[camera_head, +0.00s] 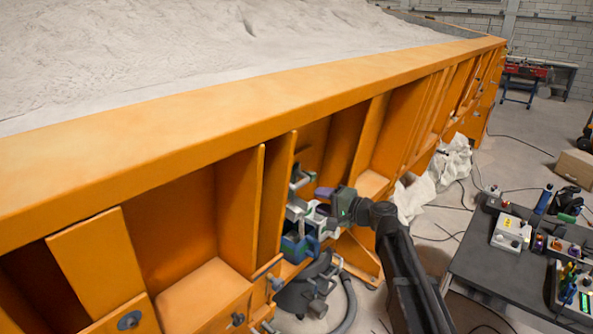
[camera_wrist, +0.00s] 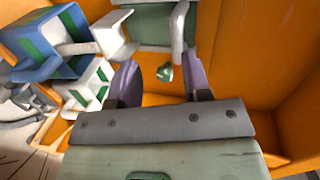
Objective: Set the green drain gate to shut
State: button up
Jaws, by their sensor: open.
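My gripper (camera_head: 326,193) is open, with its purple fingers beside the drain fittings on the orange side wall. In the wrist view my gripper (camera_wrist: 161,80) has a finger on each side of a small green knob-like part (camera_wrist: 166,73); I cannot tell whether they touch it. Beyond the fingertips is a grey-green fitting (camera_wrist: 152,30) with a pale curved handle (camera_wrist: 180,25). I take this fitting to be the green drain gate; whether it stands open or shut is unclear. In the head view the fittings are small and partly hidden by my gripper.
A blue fitting with green stripes (camera_wrist: 50,42) and a white one with green stripes (camera_wrist: 92,88) sit close left of my gripper. Orange ribs (camera_head: 277,195) flank the fittings. A hose (camera_head: 349,305) lies below, and a dark workbench (camera_head: 470,247) stands at right.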

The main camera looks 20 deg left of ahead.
aim_at(304, 184)
jog(key=shift+m+t+y, duration=0.4)
jog(key=shift+m+t, duration=0.5)
jog(key=x, duration=0.3)
jog(key=w+x, duration=0.1)
jog(key=x, duration=0.3)
jog(key=r+x, duration=0.1)
jog(key=x, duration=0.3)
jog(key=shift+w+d+r, duration=0.1)
jog(key=shift+w+d, duration=0.05)
jog(key=shift+d, duration=0.15)
grip_shut()
